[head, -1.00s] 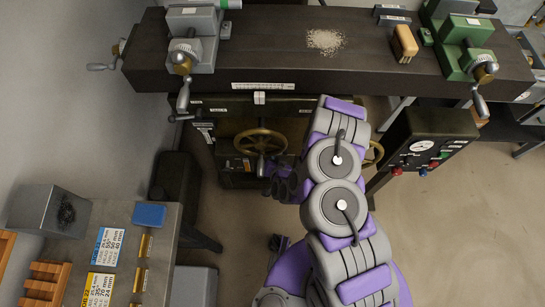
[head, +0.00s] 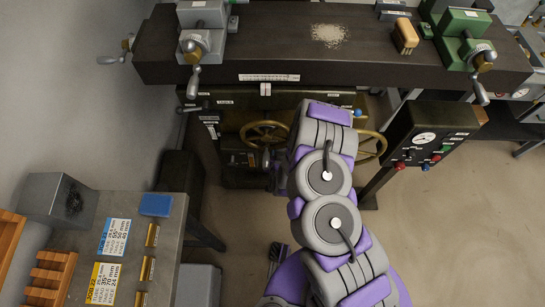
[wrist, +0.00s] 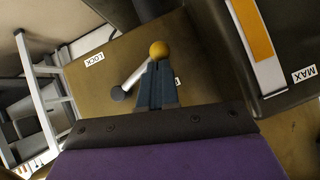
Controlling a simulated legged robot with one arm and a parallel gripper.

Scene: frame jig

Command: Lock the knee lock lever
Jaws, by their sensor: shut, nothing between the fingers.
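In the wrist view the lever shows a yellow ball knob (wrist: 158,50) on a pale rod that slopes down left to a dark round pivot (wrist: 118,93). A LOCK label (wrist: 94,60) is on the panel up and left of the pivot, and the rod leans to its right. My gripper (wrist: 158,66) is shut and empty, with its fingertips just below the knob in the picture. I cannot tell whether they touch it. The fingers partly cover another label. In the head view my arm hides the gripper's fingers, and I cannot make out this lever.
A block with an orange strip and a MAX label (wrist: 304,74) stands close on the right in the wrist view. Brass handwheels (head: 264,134) sit under the dark machine table (head: 270,52). A gauge box (head: 428,145) is at right. Open floor lies at lower right.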

